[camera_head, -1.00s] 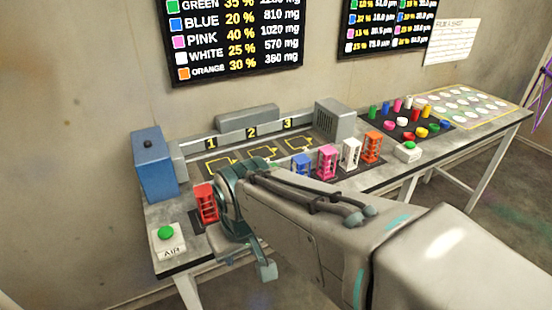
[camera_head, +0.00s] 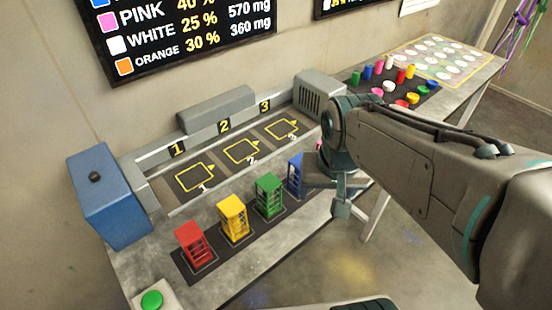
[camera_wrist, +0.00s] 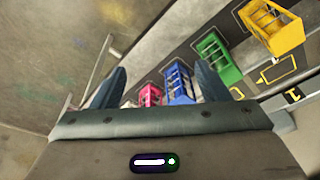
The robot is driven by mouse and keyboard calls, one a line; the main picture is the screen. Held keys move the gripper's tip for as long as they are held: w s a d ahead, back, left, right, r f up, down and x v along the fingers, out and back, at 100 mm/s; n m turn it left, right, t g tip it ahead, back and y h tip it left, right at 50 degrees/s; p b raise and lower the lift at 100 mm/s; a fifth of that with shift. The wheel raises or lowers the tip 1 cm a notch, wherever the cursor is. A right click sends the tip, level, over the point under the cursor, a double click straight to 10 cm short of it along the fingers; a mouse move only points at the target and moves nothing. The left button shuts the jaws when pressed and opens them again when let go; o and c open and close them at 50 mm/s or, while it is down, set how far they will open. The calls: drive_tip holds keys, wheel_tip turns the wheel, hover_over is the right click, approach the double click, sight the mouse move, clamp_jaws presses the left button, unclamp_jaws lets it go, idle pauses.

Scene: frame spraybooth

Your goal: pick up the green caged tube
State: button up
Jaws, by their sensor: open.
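The green caged tube (camera_head: 268,195) stands upright on a dark strip on the table, between the yellow one and the blue one. In the wrist view the green caged tube (camera_wrist: 217,57) is right of centre, beyond the right finger. My gripper (camera_wrist: 170,85) is open, its two fingers apart, with the pink and blue tubes showing between them from this angle. In the head view my gripper (camera_head: 335,185) is beside the blue tube, to the right of the green one, and its fingers are partly hidden. It holds nothing that I can see.
Red (camera_head: 195,245), yellow (camera_head: 233,218) and blue (camera_head: 296,174) caged tubes share the row. Three numbered yellow outlines (camera_head: 240,151) lie bare behind it. A blue box (camera_head: 108,200) and a green button (camera_head: 152,300) are at the left end. Coloured caps (camera_head: 400,78) lie farther right.

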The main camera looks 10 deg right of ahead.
drive_tip(key=w+a+r+m+g+p, duration=0.1)
drive_tip(key=w+a+r+m, duration=0.2)
drive_tip(key=w+a+m, duration=0.25)
drive_tip(key=m+g+p, duration=0.1)
drive_tip(key=m, duration=0.3)
hover_over(268, 182)
wheel_tip(268, 182, down, 8)
drive_tip(key=shift+w+d+r+p, duration=0.15)
drive_tip(key=shift+p, duration=0.2)
drive_tip(key=shift+s+f+p, duration=0.2)
drive_tip(key=shift+f+p, duration=0.25)
drive_tip(key=shift+f, duration=2.5)
drive_tip(key=shift+c, duration=0.3)
drive_tip(key=c, duration=1.2)
